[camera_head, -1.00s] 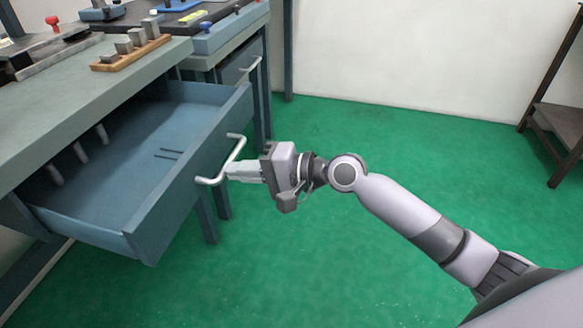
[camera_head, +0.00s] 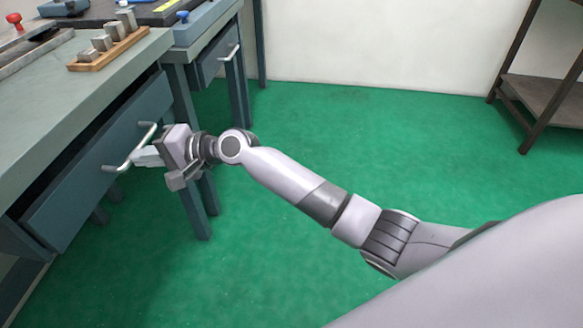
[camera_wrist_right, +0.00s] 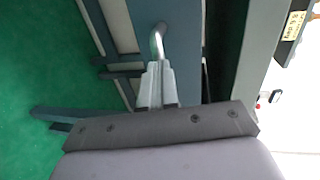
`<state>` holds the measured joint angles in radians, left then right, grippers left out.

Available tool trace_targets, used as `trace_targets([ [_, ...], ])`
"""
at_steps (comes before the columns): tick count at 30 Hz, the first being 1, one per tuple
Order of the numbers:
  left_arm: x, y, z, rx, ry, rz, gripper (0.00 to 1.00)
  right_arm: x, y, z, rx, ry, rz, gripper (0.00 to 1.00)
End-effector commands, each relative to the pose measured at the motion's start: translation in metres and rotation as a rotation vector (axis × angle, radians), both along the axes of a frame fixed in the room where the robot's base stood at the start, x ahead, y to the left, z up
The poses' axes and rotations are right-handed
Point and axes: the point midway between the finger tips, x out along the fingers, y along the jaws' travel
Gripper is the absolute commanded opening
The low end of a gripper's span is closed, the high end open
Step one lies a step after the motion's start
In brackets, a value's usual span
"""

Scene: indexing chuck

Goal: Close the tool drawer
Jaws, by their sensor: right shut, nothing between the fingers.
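My left gripper is not in view.
The bench top (camera_head: 50,110) carries a wooden block with several metal pieces (camera_head: 110,42) and a red-knobbed item (camera_head: 14,20). A second bench with its own drawer handle (camera_head: 230,52) stands behind. A dark shelf (camera_head: 545,95) is at right. The green floor between is clear.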

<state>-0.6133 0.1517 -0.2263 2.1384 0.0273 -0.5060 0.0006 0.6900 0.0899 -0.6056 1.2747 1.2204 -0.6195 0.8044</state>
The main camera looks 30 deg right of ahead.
Motion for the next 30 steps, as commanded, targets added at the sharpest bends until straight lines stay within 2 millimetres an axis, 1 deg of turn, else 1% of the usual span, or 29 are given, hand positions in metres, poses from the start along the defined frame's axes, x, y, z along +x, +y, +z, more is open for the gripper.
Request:
trace_targets([
  [3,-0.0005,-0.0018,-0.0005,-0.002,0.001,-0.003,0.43,0.0022,0.0033,0.0024,0.005,-0.005,-0.004,0.0],
  [19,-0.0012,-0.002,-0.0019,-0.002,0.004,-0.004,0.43,0.003,0.0053,0.0058,0.009,-0.01,-0.004,0.0],
  [30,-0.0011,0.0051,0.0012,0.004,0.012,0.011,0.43,-0.0006,0.005,0.0103,0.009,-0.009,-0.003,0.0],
])
